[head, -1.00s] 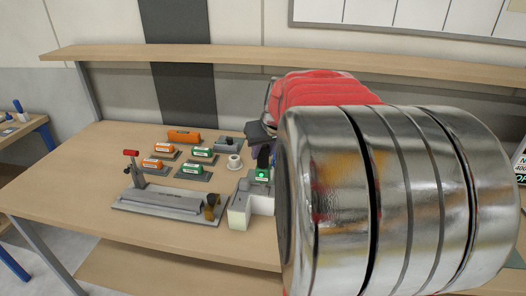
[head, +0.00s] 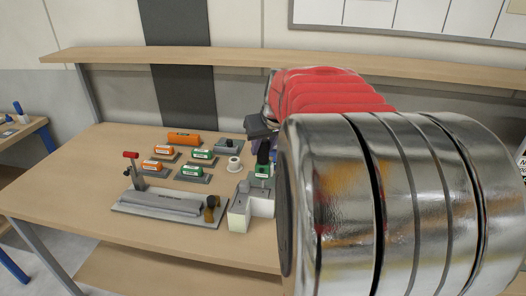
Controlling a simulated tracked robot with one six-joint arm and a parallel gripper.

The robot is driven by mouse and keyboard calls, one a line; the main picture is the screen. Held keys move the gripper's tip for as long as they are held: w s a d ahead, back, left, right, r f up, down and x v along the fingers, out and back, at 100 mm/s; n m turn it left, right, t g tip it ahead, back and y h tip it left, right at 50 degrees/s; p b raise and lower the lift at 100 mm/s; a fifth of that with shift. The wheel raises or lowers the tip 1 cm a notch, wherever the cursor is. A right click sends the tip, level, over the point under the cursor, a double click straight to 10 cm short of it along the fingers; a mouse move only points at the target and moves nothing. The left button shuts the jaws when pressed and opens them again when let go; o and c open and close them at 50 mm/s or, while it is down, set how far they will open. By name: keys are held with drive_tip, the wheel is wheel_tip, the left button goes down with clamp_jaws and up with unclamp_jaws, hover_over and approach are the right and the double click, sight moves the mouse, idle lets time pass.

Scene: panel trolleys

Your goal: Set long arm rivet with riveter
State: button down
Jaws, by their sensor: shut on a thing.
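My gripper (head: 262,132) shows only in part as a dark shape left of my large metal arm link, above the back right of the bench. It is shut on a dark tool (head: 263,153) that hangs below it. The tool looks like the riveter, but most of it is hidden and its tip cannot be made out. Just below it stands a pale L-shaped block (head: 240,214) with a grey top. A green-labelled piece (head: 262,171) sits behind the block. I cannot make out a long arm rivet or tell whether the tool touches anything.
On the wooden bench (head: 75,190) are a grey fixture with a red-knobbed lever (head: 170,207), orange and green labelled boxes (head: 192,171), an orange cylinder (head: 184,139) and a white cup-like part (head: 234,163). A shelf (head: 230,56) runs behind. The bench's left side is clear.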

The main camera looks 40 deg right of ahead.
drive_tip(key=shift+r, duration=0.9)
drive_tip(key=shift+r, duration=2.9)
